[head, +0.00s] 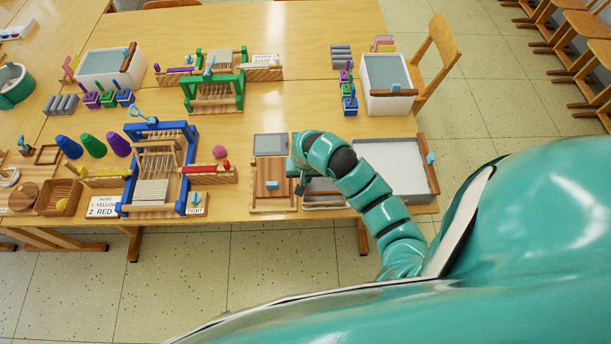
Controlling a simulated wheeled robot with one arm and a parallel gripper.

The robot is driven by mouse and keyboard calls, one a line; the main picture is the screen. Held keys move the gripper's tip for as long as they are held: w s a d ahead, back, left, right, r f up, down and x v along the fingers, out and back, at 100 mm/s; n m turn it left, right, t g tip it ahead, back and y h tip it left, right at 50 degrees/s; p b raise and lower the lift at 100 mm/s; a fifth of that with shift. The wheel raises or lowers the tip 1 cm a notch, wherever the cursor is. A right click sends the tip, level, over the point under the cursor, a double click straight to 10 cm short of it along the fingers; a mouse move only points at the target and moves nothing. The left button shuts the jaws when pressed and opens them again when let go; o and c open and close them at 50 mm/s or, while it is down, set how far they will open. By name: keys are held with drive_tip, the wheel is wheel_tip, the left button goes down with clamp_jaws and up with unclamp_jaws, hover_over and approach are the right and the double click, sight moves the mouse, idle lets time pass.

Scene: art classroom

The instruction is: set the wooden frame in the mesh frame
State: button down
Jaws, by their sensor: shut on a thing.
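My gripper (300,185) is low over the front of the table, right of a wooden board, with its dark fingers pointing down. It is shut on the wooden frame (330,207), of which a thin front edge shows beside the fingers. The grey mesh frame (323,192) appears just under or inside this edge, partly hidden by my teal arm. I cannot tell whether the two frames touch or how well they line up.
A wooden press board (273,200) with a light-blue tab lies just left of my gripper. A grey panel (270,144) lies behind it. A large white tray (390,165) is to the right. A blue loom (160,165) stands left. The table's front edge is close.

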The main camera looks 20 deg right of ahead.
drive_tip(key=shift+f, duration=0.15)
drive_tip(key=shift+f+b, duration=0.35)
drive_tip(key=shift+f, duration=0.25)
idle(1.2)
drive_tip(key=shift+f+b, duration=0.35)
drive_tip(key=shift+b, duration=0.15)
drive_tip(key=shift+f+b, duration=0.7)
drive_tip(key=shift+f, duration=0.2)
idle(0.9)
idle(0.3)
drive_tip(key=c, duration=1.5)
unclamp_jaws()
drive_tip(key=shift+o, duration=0.2)
drive_tip(key=shift+r, duration=0.1)
